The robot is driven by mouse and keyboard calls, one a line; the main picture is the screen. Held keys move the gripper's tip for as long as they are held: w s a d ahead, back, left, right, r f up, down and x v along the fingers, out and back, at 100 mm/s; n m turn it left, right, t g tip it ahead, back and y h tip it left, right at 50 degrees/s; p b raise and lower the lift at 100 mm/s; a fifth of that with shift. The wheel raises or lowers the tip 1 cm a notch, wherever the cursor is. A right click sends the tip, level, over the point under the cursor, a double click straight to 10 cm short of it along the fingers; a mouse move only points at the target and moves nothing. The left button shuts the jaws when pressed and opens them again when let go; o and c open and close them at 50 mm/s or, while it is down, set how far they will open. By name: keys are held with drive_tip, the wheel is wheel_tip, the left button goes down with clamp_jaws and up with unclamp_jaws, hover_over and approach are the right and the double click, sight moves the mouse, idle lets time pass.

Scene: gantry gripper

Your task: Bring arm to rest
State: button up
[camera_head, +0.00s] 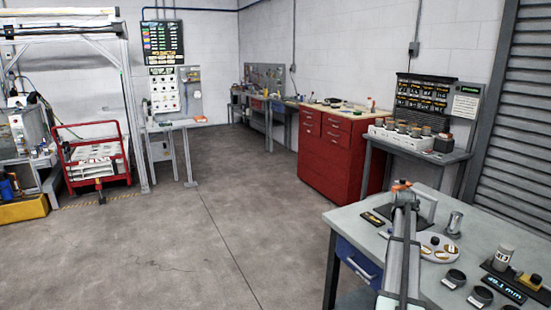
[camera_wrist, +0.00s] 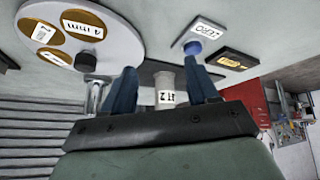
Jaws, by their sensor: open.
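My gripper (camera_wrist: 164,82) shows in the wrist view with its two blue fingers spread apart and no object touching both. A white jar with a label (camera_wrist: 166,97) shows in the gap between the fingers, apparently beyond them; its distance is hard to tell. In the head view my arm reaches over the grey workbench (camera_head: 352,210) at the lower right, but its fingertips cannot be made out there. A round white plate with gold discs (camera_head: 438,247) lies right of the arm; it also shows in the wrist view (camera_wrist: 127,40).
On the bench stand a silver cylinder (camera_head: 454,224), a labelled jar (camera_head: 504,258), a black display (camera_head: 503,288) and dark cups (camera_head: 456,277). A red tool cabinet (camera_head: 334,160) and a side bench with jars stand behind. The floor at centre left is clear.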

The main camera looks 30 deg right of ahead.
drive_tip(key=w+a+f+n+t, duration=0.1)
drive_tip(key=w+a+f+n, duration=0.15)
drive_tip(key=w+a, duration=0.55)
drive_tip(key=w+a+f+n+t, duration=0.1)
drive_tip(key=w+a+f+n, duration=0.15)
drive_tip(key=w+a, duration=0.65)
drive_tip(key=s+a+f+n+g+y, duration=0.15)
drive_tip(key=s+a+f, duration=0.25)
drive_tip(key=a+f, duration=0.65)
drive_tip(key=s+a+f+g+y, duration=0.15)
drive_tip(key=s+a+f, duration=0.25)
drive_tip(key=a+f, duration=0.65)
drive_tip(key=s+a+f+n+g+y, duration=0.15)
drive_tip(key=s+a+f, duration=0.35)
drive_tip(key=a+f, duration=0.5)
drive_tip(key=s+a+f+n+g+y, duration=0.15)
drive_tip(key=s+a+f, duration=0.35)
drive_tip(key=s+a, duration=0.55)
drive_tip(key=s+a+f+g, duration=0.3)
drive_tip(key=s+a+f, duration=0.2)
drive_tip(key=s+a, duration=0.55)
drive_tip(key=s+a+n+g, duration=0.1)
drive_tip(key=s+a, duration=0.3)
drive_tip(key=s, duration=1.3)
drive_tip(key=shift+f+g, duration=0.3)
drive_tip(key=shift+g, duration=0.5)
